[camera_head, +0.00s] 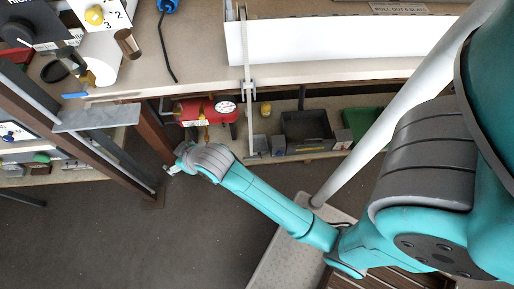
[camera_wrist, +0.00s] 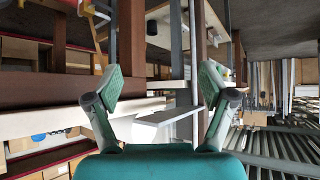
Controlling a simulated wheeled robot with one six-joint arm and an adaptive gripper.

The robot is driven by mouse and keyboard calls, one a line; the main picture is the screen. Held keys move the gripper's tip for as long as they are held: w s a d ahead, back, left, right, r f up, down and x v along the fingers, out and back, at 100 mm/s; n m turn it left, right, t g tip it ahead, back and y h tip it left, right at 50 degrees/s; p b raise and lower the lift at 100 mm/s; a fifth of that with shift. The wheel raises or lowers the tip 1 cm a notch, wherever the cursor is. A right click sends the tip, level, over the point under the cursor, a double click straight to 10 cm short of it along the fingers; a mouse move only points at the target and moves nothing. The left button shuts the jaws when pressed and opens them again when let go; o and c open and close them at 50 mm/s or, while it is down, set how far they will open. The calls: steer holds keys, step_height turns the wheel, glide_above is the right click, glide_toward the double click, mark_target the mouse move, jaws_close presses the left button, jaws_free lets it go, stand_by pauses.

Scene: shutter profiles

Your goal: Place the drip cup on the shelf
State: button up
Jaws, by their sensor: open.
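A small brown cup-like thing (camera_head: 128,43) is on the bench at the upper left, beside a white cylinder; I cannot tell for sure that it is the drip cup. A flat grey plate (camera_head: 97,116), which looks like a small shelf, juts out by the brown posts below the bench edge. Nothing shows on its top. It also appears as a pale plate (camera_wrist: 168,117) between and beyond my fingers in the wrist view. My gripper (camera_wrist: 163,88) is open and empty. In the head view my gripper (camera_head: 170,170) is low, right of the brown posts and apart from the plate.
A brown post (camera_head: 155,135) stands close to my gripper. The bench (camera_head: 200,75) runs above, with a white panel (camera_head: 330,40) on it. A lower shelf holds a red tank (camera_head: 205,110) and a dark bin (camera_head: 307,130). The floor (camera_head: 150,235) below is clear.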

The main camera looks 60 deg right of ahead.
steer(key=s+f+t, duration=0.2)
steer(key=s+t, duration=0.1)
steer(key=s, duration=1.6)
steer(key=s+r+t, duration=0.2)
steer(key=s+r, duration=0.9)
steer(key=s, duration=0.5)
steer(key=shift+r, duration=0.15)
